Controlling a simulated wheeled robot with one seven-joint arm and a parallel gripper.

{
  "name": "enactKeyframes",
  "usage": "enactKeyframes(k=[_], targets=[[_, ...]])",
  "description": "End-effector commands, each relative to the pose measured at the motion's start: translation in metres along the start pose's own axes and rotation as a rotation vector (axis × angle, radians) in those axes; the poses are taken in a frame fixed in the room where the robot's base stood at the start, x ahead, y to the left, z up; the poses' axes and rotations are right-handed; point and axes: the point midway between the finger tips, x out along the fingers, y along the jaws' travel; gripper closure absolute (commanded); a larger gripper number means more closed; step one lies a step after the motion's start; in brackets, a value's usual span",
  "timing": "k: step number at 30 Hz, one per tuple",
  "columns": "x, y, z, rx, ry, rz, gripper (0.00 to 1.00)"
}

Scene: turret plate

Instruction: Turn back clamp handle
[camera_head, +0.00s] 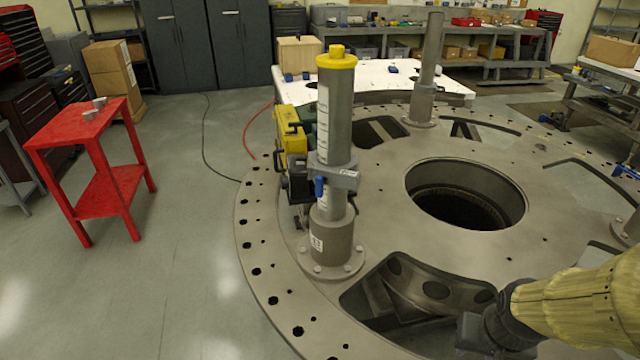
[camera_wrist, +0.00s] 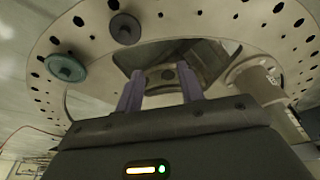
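A clamp (camera_head: 333,176) sits around the grey upright post (camera_head: 338,120) with a yellow cap. Its small blue handle (camera_head: 319,187) hangs upright at the clamp's left front side. My gripper (camera_head: 474,334) is low at the right, over the near part of the turret plate (camera_head: 385,200), well apart from the clamp. In the wrist view my gripper (camera_wrist: 159,82) shows two fingers spread apart with nothing held between them. The clamp handle cannot be made out in the wrist view; the holed plate (camera_wrist: 215,18) fills much of it.
A second post (camera_head: 428,70) stands farther back on the plate. The plate has a large round hole (camera_head: 466,195) and several cutouts. Yellow equipment (camera_head: 290,150) sits behind the near post. A red table (camera_head: 85,130) stands at the left, with clear floor between.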

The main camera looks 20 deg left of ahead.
Motion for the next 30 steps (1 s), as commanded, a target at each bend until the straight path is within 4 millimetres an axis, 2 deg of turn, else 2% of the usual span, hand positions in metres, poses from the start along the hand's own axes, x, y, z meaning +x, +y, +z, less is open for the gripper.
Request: enactKeyframes(k=[4, 8, 11, 15, 18, 21, 26, 30], targets=[[0.002, -0.008, -0.01, -0.007, 0.026, -0.012, 0.62], [0.007, -0.035, -0.043, -0.025, 0.117, -0.051, 0.62], [0.011, -0.071, -0.081, -0.039, 0.232, -0.093, 0.62], [0.014, -0.134, -0.135, -0.05, 0.422, -0.141, 0.62], [0.014, -0.178, -0.164, -0.048, 0.555, -0.159, 0.62], [0.011, -0.222, -0.184, -0.042, 0.686, -0.162, 0.62], [0.003, -0.288, -0.197, -0.027, 0.889, -0.138, 0.62], [-0.008, -0.34, -0.186, -0.011, 1.062, -0.093, 0.62]])
